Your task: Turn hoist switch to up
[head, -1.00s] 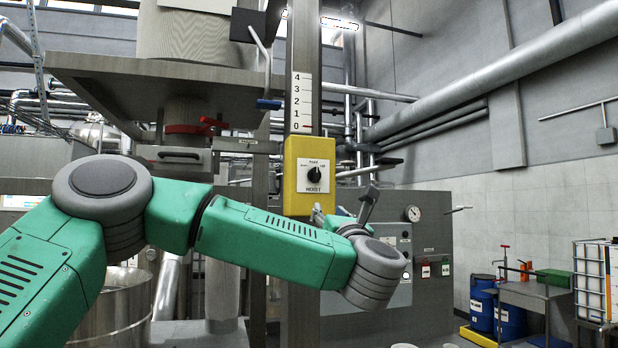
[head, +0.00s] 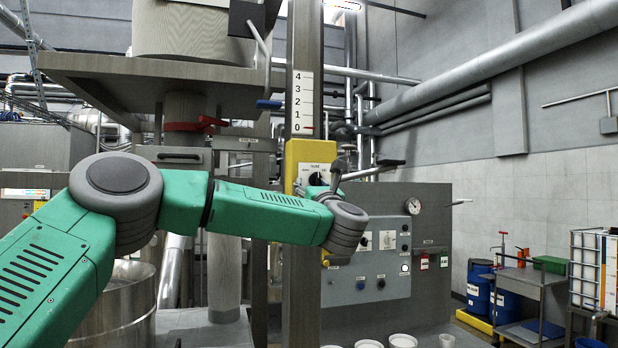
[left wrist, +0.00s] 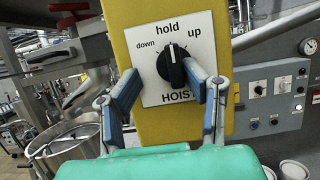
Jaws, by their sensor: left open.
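The hoist switch is a black knob (left wrist: 176,66) on a white plate marked down, hold, up and HOIST in the left wrist view. Its white mark points up toward hold. The plate sits on a yellow box (head: 296,160) on a grey post in the head view. My left gripper (left wrist: 162,76) is open in front of the plate, with its fingers on either side of the knob. I cannot tell whether they touch it. In the head view my left gripper (head: 325,178) partly hides the plate and knob. My right gripper is not in view.
A grey control panel (head: 370,275) with a gauge stands behind, right of the post. A steel vessel (head: 120,305) is at lower left. A blue-handled lever (head: 268,104) is left of the post. Blue drums (head: 480,285) and a cart stand at far right.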

